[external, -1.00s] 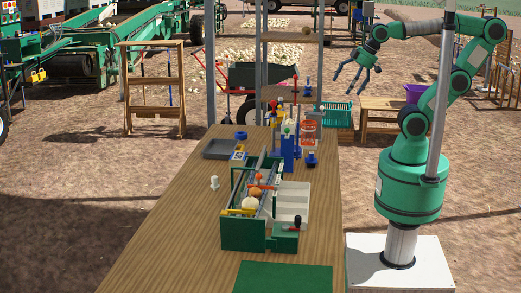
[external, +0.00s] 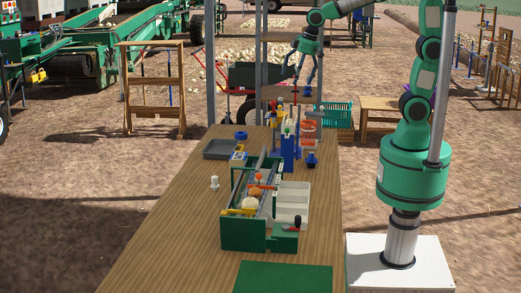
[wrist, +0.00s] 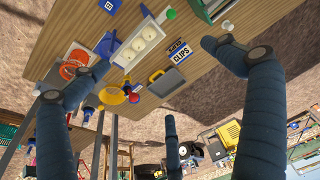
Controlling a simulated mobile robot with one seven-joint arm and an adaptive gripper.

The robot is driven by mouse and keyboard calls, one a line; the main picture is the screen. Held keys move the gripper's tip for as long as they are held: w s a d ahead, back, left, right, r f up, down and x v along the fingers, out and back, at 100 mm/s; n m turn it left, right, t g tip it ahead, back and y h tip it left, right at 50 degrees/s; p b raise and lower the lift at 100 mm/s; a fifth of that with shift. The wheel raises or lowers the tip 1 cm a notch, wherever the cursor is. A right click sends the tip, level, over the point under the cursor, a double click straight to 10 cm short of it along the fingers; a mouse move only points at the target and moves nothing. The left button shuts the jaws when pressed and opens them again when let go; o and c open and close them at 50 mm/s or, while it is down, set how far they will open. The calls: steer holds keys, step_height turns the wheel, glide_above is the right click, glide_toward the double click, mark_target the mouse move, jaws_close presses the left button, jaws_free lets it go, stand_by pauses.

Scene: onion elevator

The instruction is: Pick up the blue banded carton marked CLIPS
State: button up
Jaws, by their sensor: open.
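The carton marked CLIPS (wrist: 180,52) lies on the wooden table in the wrist view, its label readable, white with blue. In the external view, a small blue-and-white carton (external: 238,158) stands beside the grey tray, left of the centre. My gripper (external: 300,78) hangs above the far end of the table, fingers spread and pointing down. It is open and empty, well apart from the carton. In the wrist view its dark fingers frame the table, with the carton between the left and right fingers and nearest the right one.
The grey tray (external: 218,149) lies near the carton. The blue stand (external: 289,145) and orange holder (external: 308,132) rise below my gripper. A grey post (external: 211,60) stands at the far edge. The table's left side is mostly clear.

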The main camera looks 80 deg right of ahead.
steer(key=w+f+g+p, duration=0.1)
steer(key=w+f+p, duration=0.15)
steer(key=w, duration=0.55)
steer(key=g+p, duration=0.2)
steer(key=p, duration=0.6)
glide_above(240, 156)
step_height(240, 156, down, 23)
steer(key=shift+w+d+f, duration=0.1)
steer(key=shift+d+f, duration=0.15)
steer(key=shift+d, duration=0.15)
steer(key=shift+f+b, duration=0.3)
steer(key=shift+f, duration=4)
steer(key=shift+f, duration=0.1)
steer(key=shift+a+f, duration=0.15)
steer(key=shift+f, duration=2.35)
